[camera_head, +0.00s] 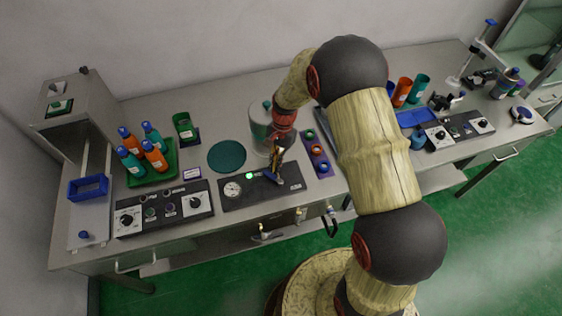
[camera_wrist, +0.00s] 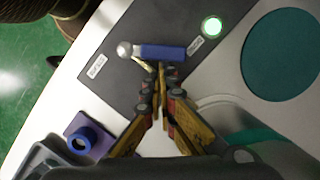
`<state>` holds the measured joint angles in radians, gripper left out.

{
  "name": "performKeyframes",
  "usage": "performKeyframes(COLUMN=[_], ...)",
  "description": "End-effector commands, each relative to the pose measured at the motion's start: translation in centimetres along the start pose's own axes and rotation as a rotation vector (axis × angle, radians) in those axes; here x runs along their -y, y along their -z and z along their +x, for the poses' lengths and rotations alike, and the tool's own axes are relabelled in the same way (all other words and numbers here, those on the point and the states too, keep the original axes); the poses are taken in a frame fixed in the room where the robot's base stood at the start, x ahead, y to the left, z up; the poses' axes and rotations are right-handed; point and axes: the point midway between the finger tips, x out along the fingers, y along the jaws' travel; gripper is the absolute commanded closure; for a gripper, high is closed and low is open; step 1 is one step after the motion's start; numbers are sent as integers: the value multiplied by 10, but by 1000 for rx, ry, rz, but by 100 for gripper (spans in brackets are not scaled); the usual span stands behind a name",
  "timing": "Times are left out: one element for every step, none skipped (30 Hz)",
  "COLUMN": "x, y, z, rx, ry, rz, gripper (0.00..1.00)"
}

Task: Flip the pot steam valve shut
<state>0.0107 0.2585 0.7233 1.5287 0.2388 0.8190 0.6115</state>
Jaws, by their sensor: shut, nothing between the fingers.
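The steam valve's blue handle (camera_wrist: 162,52) lies over a dark panel (camera_wrist: 115,72), with a round silver end (camera_wrist: 125,49) at its left in the wrist view. In the head view the blue handle (camera_head: 271,178) shows near the right half of the dark panel (camera_head: 240,197). My gripper (camera_wrist: 159,70) is shut and empty, its fingertips right at the handle's near edge; I cannot tell whether they touch it. In the head view my gripper (camera_head: 276,165) points down at the handle. A silver pot (camera_head: 260,122) stands behind the panel, partly hidden by my arm.
A lit green lamp (camera_wrist: 212,26) and a gauge (camera_head: 232,189) sit on the panel. A teal round mat (camera_head: 227,156) lies behind it. A purple strip with round parts (camera_head: 309,144) is close on the right. A green tray with bottles (camera_head: 165,172) stands left.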

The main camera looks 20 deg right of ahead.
Motion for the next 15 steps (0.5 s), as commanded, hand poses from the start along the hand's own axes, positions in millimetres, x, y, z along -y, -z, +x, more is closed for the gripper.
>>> performKeyframes(x=[2, 3, 5, 6, 7, 8, 10, 10, 12, 12, 13, 14, 15, 15, 16], y=[-3, -5, -6, -8, -9, -11, -12, -14, -16, -17, -18, -20, -22, -24, -25], z=[-1, 0, 0, 1, 1, 1, 1, 2, 3, 3, 3, 4, 4, 5, 5], rx=[2, 2, 2, 2, 2, 1, 1, 1, 2, 2, 1, 1, 1, 2, 1], ry=[-13, -20, -30, -37, -43, -52, -59, -66, -75, -82, -89, -98, -104, -111, -120], rz=[-45, -72, -110, -138, -165, -202, -230, -258, -295, -321, -350, -386, -412, -439, -472], gripper=[100, 100, 100, 100, 100, 100, 100, 100, 100, 100, 100, 100, 100, 100, 100])
